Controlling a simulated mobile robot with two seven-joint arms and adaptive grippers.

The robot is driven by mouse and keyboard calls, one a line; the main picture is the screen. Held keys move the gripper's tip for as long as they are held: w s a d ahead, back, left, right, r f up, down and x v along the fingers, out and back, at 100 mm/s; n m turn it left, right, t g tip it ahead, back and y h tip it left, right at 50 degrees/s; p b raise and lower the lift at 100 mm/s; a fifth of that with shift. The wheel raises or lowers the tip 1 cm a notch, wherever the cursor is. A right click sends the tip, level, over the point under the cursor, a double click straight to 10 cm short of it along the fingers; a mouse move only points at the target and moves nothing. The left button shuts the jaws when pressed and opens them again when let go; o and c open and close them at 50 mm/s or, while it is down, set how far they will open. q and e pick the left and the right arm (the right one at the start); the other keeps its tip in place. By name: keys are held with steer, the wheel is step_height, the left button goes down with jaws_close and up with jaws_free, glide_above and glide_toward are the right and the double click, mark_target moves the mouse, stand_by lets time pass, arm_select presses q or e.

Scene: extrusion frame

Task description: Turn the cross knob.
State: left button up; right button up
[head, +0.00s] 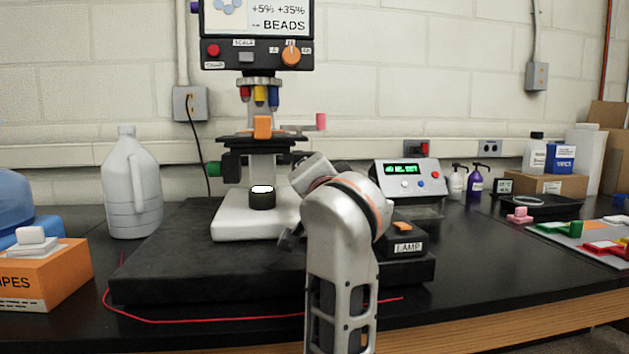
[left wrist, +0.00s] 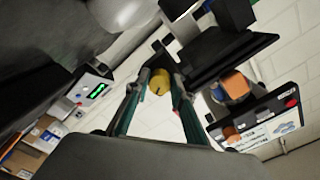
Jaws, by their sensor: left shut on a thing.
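A yellow round knob (left wrist: 159,84) with a dark mark on its face shows between my fingers in the left wrist view; I take it as the cross knob. My left gripper (left wrist: 164,74) is shut on it, its two long teal fingers reaching from below on either side. In the head view the microscope (head: 258,215) stands on a dark slab, with a green knob (head: 213,168) on its left side. My left arm's grey links stand in front of its right side, hiding the gripper's tips and the yellow knob. My right gripper is not in view.
A screen box (head: 257,50) with red and orange controls tops the microscope. A lamp box (head: 403,241) and a display unit (head: 408,178) stand to the right. A jug (head: 131,190) and an orange wipes box (head: 45,280) are at left. A red cord (head: 200,320) lies in front.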

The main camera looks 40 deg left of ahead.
arm_select(q)
steer(key=shift+f, duration=0.15)
steer(key=o, duration=1.1)
steer(key=v, duration=0.7)
steer(key=shift+d, duration=0.25)
steer(key=shift+s, duration=0.1)
